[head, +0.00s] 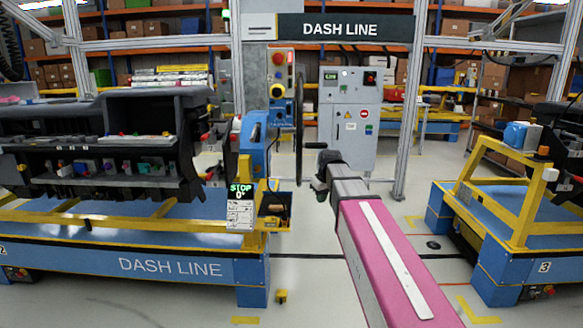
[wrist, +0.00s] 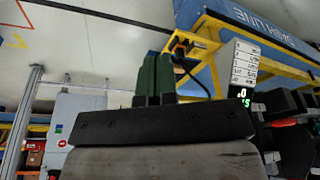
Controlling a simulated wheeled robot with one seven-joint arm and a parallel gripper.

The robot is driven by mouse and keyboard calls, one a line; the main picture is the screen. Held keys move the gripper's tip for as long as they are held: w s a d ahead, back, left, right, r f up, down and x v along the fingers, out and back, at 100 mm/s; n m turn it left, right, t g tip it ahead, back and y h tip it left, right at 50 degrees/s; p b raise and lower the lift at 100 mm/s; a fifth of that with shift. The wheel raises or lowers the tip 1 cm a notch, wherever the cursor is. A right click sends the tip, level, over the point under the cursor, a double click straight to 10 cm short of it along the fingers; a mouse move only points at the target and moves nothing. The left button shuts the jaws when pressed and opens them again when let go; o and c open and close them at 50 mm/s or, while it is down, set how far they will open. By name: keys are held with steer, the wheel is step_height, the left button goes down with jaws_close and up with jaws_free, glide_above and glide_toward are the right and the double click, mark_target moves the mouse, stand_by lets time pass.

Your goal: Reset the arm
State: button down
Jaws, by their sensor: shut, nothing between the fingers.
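My arm, with a pink link and a grey end, reaches forward from the bottom right of the head view. My gripper (head: 320,178) is at its far end, dark and partly hidden by the wrist. In the wrist view its two dark green fingers (wrist: 153,76) are side by side and shut, with nothing held. The gripper is in free space to the right of the left dash line bench (head: 190,268). It is apart from the blue hand-wheel station (head: 255,150) at that bench's right end.
A display reading STOP 0° (head: 241,190) hangs on the bench's right end; it also shows in the wrist view (wrist: 243,95). A grey control cabinet (head: 347,118) stands behind the gripper. Another bench (head: 500,262) is at right. A metal post (head: 408,110) stands between. Floor between benches is mostly open.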

steer(key=s+d+f+m+g, duration=0.1)
steer(key=s+d+f+m, duration=0.2)
steer(key=s+f, duration=0.8)
steer(key=s+d+f+m+g+h, duration=0.1)
steer(key=s+d+f, duration=0.3)
steer(key=s+f, duration=0.7)
step_height(320, 180, down, 2)
steer(key=shift+s+d+m+g, duration=0.2)
steer(key=shift+s+m+g, duration=0.1)
steer(key=shift+m, duration=0.6)
